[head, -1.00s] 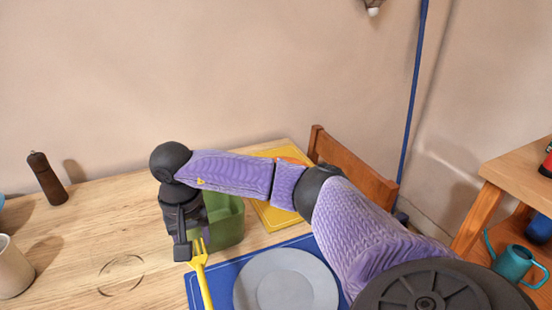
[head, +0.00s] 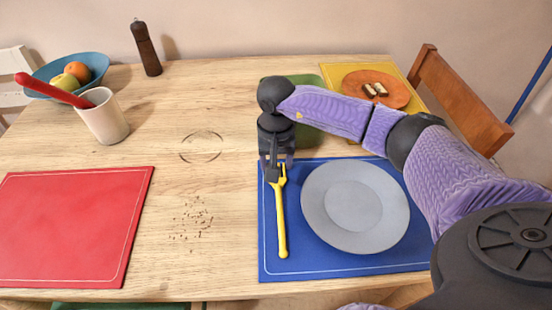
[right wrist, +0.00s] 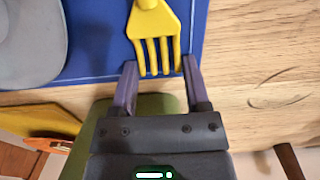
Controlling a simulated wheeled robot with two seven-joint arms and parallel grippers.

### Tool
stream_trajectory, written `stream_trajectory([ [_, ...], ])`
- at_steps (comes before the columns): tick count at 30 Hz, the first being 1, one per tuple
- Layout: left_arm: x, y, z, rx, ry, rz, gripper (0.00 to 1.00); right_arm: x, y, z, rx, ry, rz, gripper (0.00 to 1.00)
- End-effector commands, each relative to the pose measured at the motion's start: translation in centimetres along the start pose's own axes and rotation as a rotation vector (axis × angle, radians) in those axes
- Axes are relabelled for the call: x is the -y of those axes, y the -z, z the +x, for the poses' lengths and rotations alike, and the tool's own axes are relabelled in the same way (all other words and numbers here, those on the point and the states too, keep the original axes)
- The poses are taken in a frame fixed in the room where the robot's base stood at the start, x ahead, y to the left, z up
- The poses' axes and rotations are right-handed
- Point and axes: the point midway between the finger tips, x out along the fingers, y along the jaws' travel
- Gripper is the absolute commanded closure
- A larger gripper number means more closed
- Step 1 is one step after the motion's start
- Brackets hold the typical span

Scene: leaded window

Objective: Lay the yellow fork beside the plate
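The yellow fork (head: 281,218) lies on the blue placemat (head: 330,265), just left of the grey plate (head: 355,207) and apart from it. Its tines point toward the back of the table and its handle toward the front. My right gripper (head: 273,176) is at the tine end. In the right wrist view, its two fingers (right wrist: 158,75) stand apart, with the fork's tines (right wrist: 156,45) between and just beyond the fingertips. The plate also shows at the left of that view (right wrist: 30,40). My left gripper is not in view.
A green container (head: 308,135) stands behind my right gripper, partly hidden. An orange plate (head: 392,84) sits on a yellow placemat (head: 345,72). A red placemat (head: 75,225), white cup (head: 105,118), fruit bowl (head: 95,62) and pepper mill (head: 146,48) are leftward. Crumbs (head: 190,218) lie mid-table.

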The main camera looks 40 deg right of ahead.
Motion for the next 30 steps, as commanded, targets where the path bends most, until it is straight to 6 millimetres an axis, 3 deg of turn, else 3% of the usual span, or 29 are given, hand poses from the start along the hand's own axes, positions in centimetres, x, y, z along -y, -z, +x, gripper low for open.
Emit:
stream_trajectory([
  [1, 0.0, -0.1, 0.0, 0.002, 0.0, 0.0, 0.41, 0.0, 0.0, -0.1, 0.0, 0.0, 0.0, 0.28],
  [4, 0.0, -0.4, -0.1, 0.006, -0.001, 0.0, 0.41, 0.0, 0.0, -0.1, 0.0, 0.0, 0.0, 0.09],
  [11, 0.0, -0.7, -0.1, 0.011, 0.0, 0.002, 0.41, 0.0, 0.0, -0.1, 0.0, 0.0, 0.0, 0.09],
  [14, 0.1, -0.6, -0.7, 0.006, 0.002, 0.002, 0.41, 0.0, 0.0, -1.1, -0.002, 0.002, 0.0, 0.09],
  [24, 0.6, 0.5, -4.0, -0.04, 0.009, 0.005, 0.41, 0.0, 0.1, -10.3, -0.005, 0.003, 0.0, 0.09],
  [30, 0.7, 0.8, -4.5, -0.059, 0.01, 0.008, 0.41, 0.0, 0.0, -12.4, -0.001, 0.001, -0.001, 0.09],
])
